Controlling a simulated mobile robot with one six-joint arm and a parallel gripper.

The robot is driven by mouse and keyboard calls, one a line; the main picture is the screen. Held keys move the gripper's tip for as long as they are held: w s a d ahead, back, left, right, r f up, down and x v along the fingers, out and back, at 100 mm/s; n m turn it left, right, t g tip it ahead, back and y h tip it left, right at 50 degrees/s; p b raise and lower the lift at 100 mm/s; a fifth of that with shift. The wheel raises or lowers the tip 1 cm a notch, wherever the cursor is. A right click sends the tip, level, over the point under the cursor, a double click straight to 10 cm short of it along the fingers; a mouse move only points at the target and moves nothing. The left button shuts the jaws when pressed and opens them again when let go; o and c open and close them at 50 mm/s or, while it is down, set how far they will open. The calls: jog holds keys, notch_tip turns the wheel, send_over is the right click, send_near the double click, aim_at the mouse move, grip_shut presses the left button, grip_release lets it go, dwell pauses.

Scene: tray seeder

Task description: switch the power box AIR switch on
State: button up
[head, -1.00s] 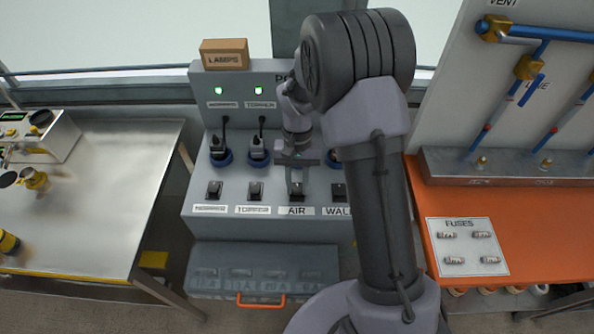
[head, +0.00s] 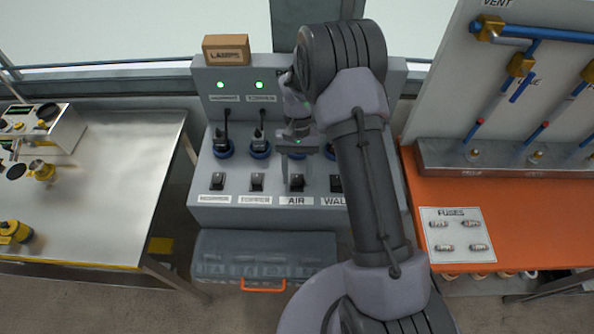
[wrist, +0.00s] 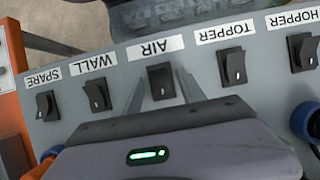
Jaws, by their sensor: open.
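The grey power box (head: 215,112) stands ahead of me with a row of black rocker switches. The AIR switch (head: 297,183) sits above its white AIR label (head: 297,201); it also shows near the middle of the wrist view (wrist: 161,80). I cannot tell its position for sure. My gripper (head: 297,154) hangs just behind and above the AIR switch in the head view. In the wrist view its open fingers (wrist: 160,98) show on either side of that switch, with nothing held between them. Any lamp above AIR is hidden by my arm.
The TOPPER (wrist: 232,67) and WALL (wrist: 97,94) switches flank AIR closely. Green lamps (head: 259,84) glow above HOPPER and TOPPER. Plugs and blue sockets (head: 260,147) stand behind the switches. A metal bench (head: 125,170) is at left, an orange bench (head: 480,205) at right.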

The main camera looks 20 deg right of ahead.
jog(key=p+v, duration=0.5)
jog(key=v, duration=1.2)
jog(key=shift+r, duration=0.2)
